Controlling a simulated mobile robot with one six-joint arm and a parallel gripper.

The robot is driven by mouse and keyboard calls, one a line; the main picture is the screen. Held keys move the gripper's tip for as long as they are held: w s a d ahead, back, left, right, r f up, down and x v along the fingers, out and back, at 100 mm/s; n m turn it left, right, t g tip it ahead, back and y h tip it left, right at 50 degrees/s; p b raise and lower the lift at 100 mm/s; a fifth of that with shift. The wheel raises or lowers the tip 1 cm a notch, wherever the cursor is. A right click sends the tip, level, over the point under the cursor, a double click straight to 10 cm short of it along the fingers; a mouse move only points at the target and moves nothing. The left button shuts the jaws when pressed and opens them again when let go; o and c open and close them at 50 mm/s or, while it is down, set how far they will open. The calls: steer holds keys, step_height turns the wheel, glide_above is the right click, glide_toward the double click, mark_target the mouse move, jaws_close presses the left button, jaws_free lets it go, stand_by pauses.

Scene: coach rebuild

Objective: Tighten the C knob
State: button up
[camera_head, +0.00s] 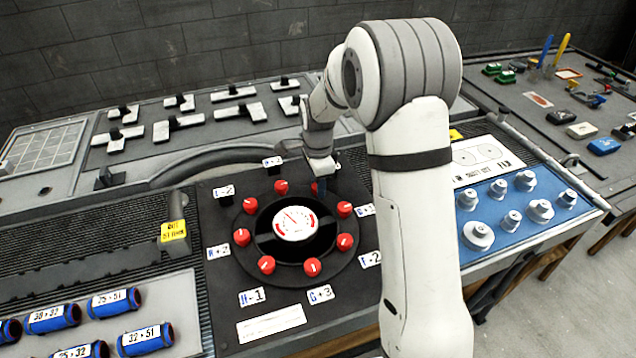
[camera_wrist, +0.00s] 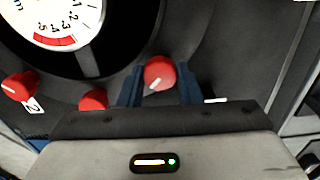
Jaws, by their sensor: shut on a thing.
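Several red knobs ring a round gauge (camera_head: 295,222) with a white face on a black panel. My gripper (camera_head: 318,188) reaches down at the upper right of this ring. In the wrist view, its two blue fingers (camera_wrist: 159,82) are shut around one red knob (camera_wrist: 160,70), one on each side. That knob's white mark points to the lower left. Neighbouring knobs stand free on either side, at the top (camera_head: 281,187) and right (camera_head: 344,210).
Small white labels lie around the ring, such as H-1 (camera_head: 252,297) and G-3 (camera_head: 320,293). A blue tray (camera_head: 500,243) with several metal knobs is to the right. Blue cylinders (camera_head: 145,339) lie at the front left. Grey T-shaped pieces (camera_head: 178,125) lie at the back.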

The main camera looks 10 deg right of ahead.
stand_by(0.3)
steer(key=o, duration=1)
steer(key=shift+c, duration=0.2)
steer(key=shift+r, duration=3.95)
steer(key=shift+s+d+r, duration=0.1)
steer(key=shift+s+r, duration=0.05)
steer(key=shift+s, duration=0.05)
steer(key=s+d+r+n+t, duration=0.1)
steer(key=s+d+r+n, duration=0.1)
steer(key=s+n, duration=0.3)
steer(key=s+d+r+n, duration=0.1)
steer(key=s+d+n, duration=0.2)
steer(key=s, duration=1)
steer(key=s+d+r+n+t, duration=0.1)
steer(key=s+d+r+n, duration=0.1)
steer(key=s+n, duration=0.5)
steer(key=shift+s+d+r+t, duration=0.3)
steer(key=shift+s+d, duration=0.15)
steer(key=shift+s, duration=0.45)
